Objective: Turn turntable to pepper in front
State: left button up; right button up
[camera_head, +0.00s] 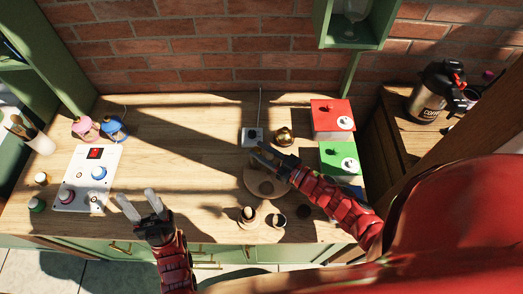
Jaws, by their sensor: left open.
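A round wooden disc (255,185), which looks like the turntable, lies on the table right of centre. My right arm partly covers it. My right gripper (262,152) is over the far edge of the disc; its fingers are small and dark here, and I cannot tell whether they are open or touch anything. Small round items, one near the left (247,214) and one to its right (276,220), stand in front of the disc. I cannot tell which thing is the pepper. My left gripper (136,194) is open and empty over the front left of the table.
A white panel (72,187) with coloured knobs lies at left, with pink (83,126) and blue (113,127) items behind it. A small box with an antenna (246,140) and a brass bell (284,137) stand behind the disc. Red (329,112) and green (333,153) boxes stand right.

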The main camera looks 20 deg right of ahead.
grip_shut()
dwell(0.9)
